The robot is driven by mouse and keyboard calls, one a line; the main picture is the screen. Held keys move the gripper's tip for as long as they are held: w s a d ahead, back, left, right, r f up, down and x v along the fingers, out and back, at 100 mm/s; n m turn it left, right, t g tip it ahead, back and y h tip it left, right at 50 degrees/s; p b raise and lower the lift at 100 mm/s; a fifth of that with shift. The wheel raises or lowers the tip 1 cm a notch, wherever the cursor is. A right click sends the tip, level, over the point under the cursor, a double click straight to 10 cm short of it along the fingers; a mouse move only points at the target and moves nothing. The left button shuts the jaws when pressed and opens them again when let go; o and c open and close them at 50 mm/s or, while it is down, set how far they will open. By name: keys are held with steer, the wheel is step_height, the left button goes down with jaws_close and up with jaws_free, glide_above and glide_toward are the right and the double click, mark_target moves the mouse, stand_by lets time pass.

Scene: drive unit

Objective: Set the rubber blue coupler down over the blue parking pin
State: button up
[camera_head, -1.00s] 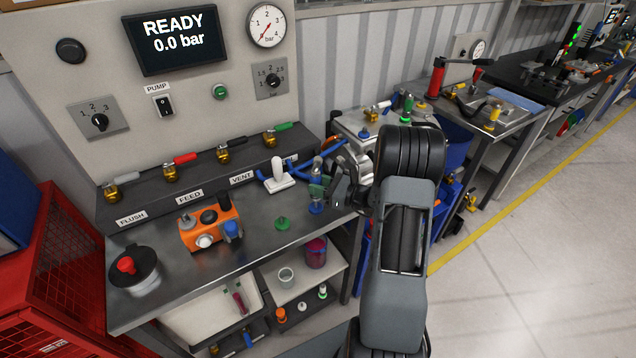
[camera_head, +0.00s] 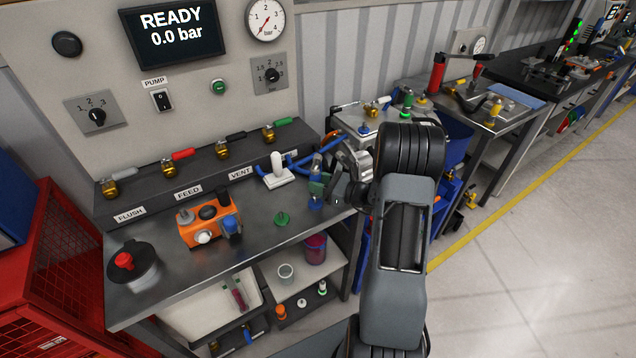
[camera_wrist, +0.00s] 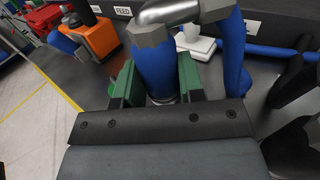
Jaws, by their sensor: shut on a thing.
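The blue coupler (camera_wrist: 153,68) is upright between the green finger pads of my gripper (camera_wrist: 155,82) in the wrist view, with a silver hex collar and a bent metal pipe above it. In the head view my gripper (camera_head: 318,188) holds it low over the right end of the steel bench, and its blue lower part (camera_head: 315,203) shows beneath the fingers. A silver ring shows under the coupler in the wrist view. I cannot make out the blue parking pin; the coupler and fingers cover that spot. I cannot tell whether the coupler touches the bench.
A green pin (camera_head: 282,218) stands on the bench left of my gripper. A white lever (camera_head: 278,172) is behind, with blue hose (camera_head: 305,162) beside it. An orange block (camera_head: 208,222) and a black pot with red knob (camera_head: 130,265) stand farther left. Bare steel lies between.

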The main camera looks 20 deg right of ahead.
steer(key=shift+f, duration=0.1)
stand_by(0.3)
steer(key=shift+f+b, duration=0.65)
steer(key=shift+f+b, duration=0.75)
steer(key=shift+f, duration=0.1)
stand_by(0.9)
steer(key=o, duration=1.2)
steer(key=b+v, duration=0.2)
steer(key=v, duration=1.1)
steer(key=shift+s+d, duration=0.25)
steer(key=shift+s, duration=0.05)
